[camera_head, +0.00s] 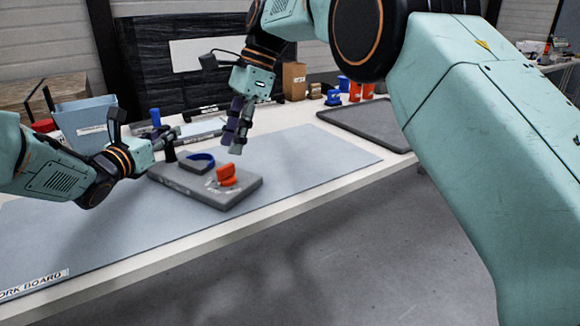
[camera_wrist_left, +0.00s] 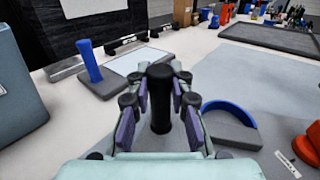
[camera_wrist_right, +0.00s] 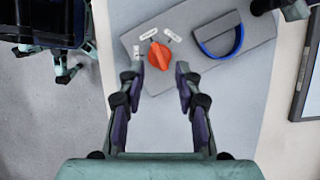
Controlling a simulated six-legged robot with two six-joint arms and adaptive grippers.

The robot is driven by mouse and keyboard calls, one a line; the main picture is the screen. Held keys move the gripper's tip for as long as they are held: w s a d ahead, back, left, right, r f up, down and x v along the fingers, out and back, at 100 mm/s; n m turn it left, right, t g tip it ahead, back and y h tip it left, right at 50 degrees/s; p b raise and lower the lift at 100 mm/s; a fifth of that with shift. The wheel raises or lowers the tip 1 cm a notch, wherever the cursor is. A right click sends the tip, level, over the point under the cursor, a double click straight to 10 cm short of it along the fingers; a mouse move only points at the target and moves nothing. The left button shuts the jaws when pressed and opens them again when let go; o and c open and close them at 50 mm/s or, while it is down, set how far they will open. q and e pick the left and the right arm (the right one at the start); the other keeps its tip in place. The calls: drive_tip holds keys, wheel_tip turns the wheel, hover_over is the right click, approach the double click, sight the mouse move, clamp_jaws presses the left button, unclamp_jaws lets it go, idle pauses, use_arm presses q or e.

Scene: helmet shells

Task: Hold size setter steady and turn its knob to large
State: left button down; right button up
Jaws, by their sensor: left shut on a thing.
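The size setter is a grey block (camera_head: 225,198) lying on the blue-grey mat. It carries an orange knob (camera_head: 227,175), a blue band (camera_head: 199,158) and a black upright post (camera_wrist_left: 160,112). My left gripper (camera_head: 172,143) is shut on the post, one finger on each side. My right gripper (camera_head: 238,145) hangs above the block, pointing down. In the right wrist view the orange knob (camera_wrist_right: 160,55) lies ahead of and between its open fingertips, apart from them. Small white labels (camera_wrist_right: 148,34) sit around the knob; their words are too small to read.
A blue-grey bin (camera_head: 85,122) stands behind my left arm. A dark tray (camera_head: 370,122) lies at the right of the table, with orange and blue items behind it. A blue-handled tool on a grey base (camera_wrist_left: 100,78) stands beyond the post. The mat's right part is clear.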

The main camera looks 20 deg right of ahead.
drive_tip(key=v, duration=0.6)
drive_tip(key=g+y, duration=0.2)
drive_tip(key=y, duration=1.1)
hover_over(231, 165)
drive_tip(key=a, duration=0.1)
drive_tip(key=shift+a+f, duration=0.1)
drive_tip(key=shift+f, duration=0.7)
wheel_tip(231, 165, down, 10)
drive_tip(key=shift+f, duration=0.15)
drive_tip(key=shift+m+t, duration=0.3)
drive_tip(key=shift+t, duration=0.7)
drive_tip(key=shift+m+t, duration=0.5)
